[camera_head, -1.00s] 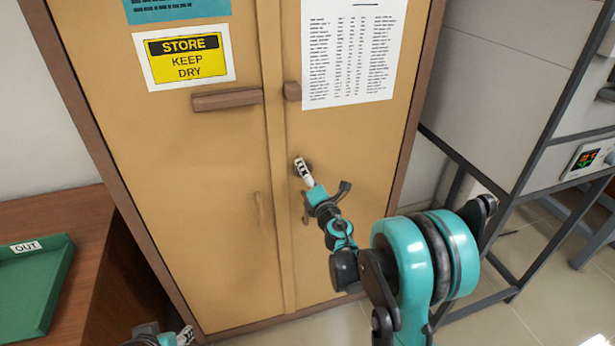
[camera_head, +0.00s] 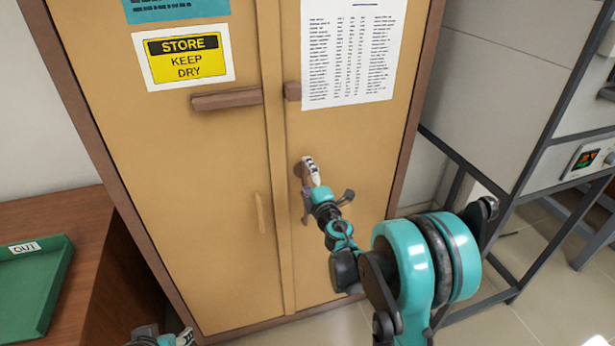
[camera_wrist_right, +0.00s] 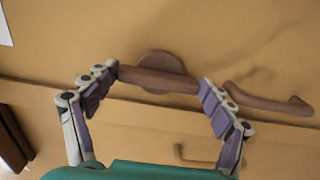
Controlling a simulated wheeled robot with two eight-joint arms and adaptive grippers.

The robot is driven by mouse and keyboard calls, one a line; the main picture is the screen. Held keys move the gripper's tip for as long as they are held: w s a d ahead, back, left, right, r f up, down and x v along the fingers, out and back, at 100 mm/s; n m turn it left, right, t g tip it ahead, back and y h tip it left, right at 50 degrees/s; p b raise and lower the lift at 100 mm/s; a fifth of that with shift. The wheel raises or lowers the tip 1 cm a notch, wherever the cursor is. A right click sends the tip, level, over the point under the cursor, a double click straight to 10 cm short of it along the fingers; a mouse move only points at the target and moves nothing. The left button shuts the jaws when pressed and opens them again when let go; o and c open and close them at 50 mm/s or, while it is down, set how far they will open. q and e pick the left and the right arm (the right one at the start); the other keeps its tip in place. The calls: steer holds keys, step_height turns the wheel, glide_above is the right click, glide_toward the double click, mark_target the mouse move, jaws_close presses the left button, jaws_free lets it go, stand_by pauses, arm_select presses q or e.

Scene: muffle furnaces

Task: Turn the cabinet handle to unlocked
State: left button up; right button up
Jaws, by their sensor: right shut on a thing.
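The tan cabinet (camera_head: 215,200) has two doors. In the right wrist view its brown turn handle (camera_wrist_right: 158,80) is a short bar on a round plate, lying across the picture with a slight tilt. My right gripper (camera_wrist_right: 161,78) is shut on this bar, a finger at each end. In the head view my right gripper (camera_head: 310,170) is at the right door, and its fingers mostly hide the handle. My left gripper (camera_head: 185,338) shows only in part at the bottom edge, and its opening cannot be judged.
A brown pull (camera_wrist_right: 270,102) is close beside the turn handle. A thin tan pull (camera_head: 259,212) is on the left door. Brown blocks (camera_head: 227,99) stick out above. A green tray (camera_head: 35,290) lies at left; a metal frame (camera_head: 480,170) stands at right.

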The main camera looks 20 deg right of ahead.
steer(key=o, duration=1.1)
steer(key=shift+c, duration=0.2)
steer(key=s, duration=1.2)
steer(key=shift+d, duration=0.2)
